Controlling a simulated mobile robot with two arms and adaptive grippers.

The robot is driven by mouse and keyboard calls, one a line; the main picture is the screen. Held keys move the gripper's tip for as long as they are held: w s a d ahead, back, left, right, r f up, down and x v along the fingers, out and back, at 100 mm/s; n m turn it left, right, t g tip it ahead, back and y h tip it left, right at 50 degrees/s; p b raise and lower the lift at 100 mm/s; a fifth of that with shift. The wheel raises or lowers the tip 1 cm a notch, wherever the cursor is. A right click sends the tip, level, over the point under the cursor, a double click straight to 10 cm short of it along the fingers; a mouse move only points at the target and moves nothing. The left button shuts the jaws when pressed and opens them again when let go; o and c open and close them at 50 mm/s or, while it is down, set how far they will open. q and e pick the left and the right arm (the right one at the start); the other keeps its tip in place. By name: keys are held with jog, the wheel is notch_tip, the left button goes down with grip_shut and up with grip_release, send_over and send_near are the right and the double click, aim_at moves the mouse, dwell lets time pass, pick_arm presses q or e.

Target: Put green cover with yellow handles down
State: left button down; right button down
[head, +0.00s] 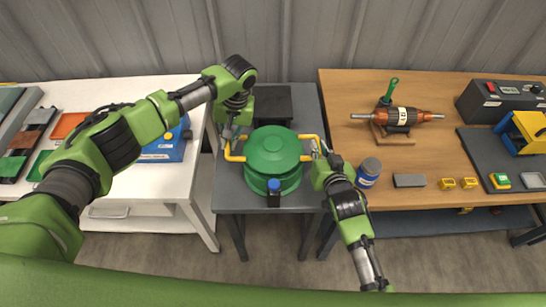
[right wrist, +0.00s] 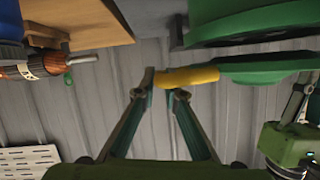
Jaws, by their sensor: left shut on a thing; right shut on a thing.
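The round green cover (head: 273,148) with yellow handles on both sides is held level over a green round housing (head: 266,184) on the grey middle table. My left gripper (head: 229,148) is shut on the left yellow handle (head: 235,157). My right gripper (head: 317,150) is shut on the right yellow handle (head: 306,138). The right wrist view, which looks upside down, shows the right fingers (right wrist: 165,84) on the yellow handle (right wrist: 192,76). It also shows a narrow gap between the cover (right wrist: 256,70) and the housing (right wrist: 240,25).
An orange rotor (head: 402,117) rests on a stand on the wooden table (head: 440,170) at right. A blue-grey can (head: 368,172) stands near that table's left edge. A blue box (head: 167,147) sits on the white table (head: 95,190) at left. A black box (head: 270,105) lies behind the cover.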

pick_arm(q)
jog(key=shift+f+b, duration=0.4)
jog(key=shift+f, duration=0.1)
pick_arm(e)
jog(key=shift+f, duration=0.35)
pick_arm(q)
jog(key=shift+f+b, duration=0.65)
jog(key=shift+f, duration=0.05)
pick_arm(e)
jog(key=shift+f, duration=0.75)
pick_arm(q)
jog(key=c, duration=2.1)
grip_release()
pick_arm(e)
jog(key=c, duration=2.1)
grip_release()
jog(key=shift+f, duration=0.1)
pick_arm(q)
jog(key=shift+s+r, duration=0.1)
jog(key=shift+s, duration=0.05)
pick_arm(e)
jog(key=shift+s, duration=0.15)
